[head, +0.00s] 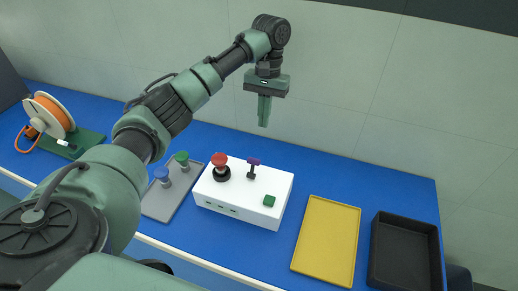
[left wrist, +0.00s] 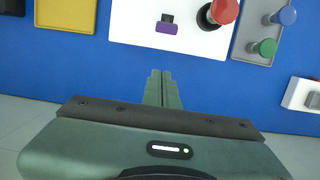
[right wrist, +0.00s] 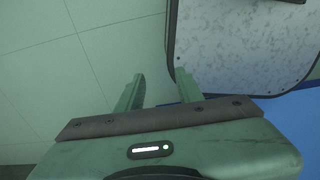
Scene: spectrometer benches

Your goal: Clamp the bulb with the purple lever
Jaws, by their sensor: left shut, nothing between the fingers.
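The purple lever (head: 253,161) stands up from the top of a white box (head: 240,190); it also shows in the left wrist view (left wrist: 166,28). A red-topped bulb (head: 219,160) sits in a black round socket to the lever's left, and in the left wrist view the bulb (left wrist: 224,11) is to the lever's right. My left gripper (head: 264,124) is shut and empty, pointing down, above and behind the box, apart from the lever. My right gripper (right wrist: 158,76) is open and empty; it is outside the head view.
A grey tray (head: 158,208) with a blue and a green bulb lies left of the box. A yellow tray (head: 327,240) and a black tray (head: 404,255) lie to the right. An orange cable reel (head: 55,115) stands far left. A speckled panel (right wrist: 240,45) is near my right gripper.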

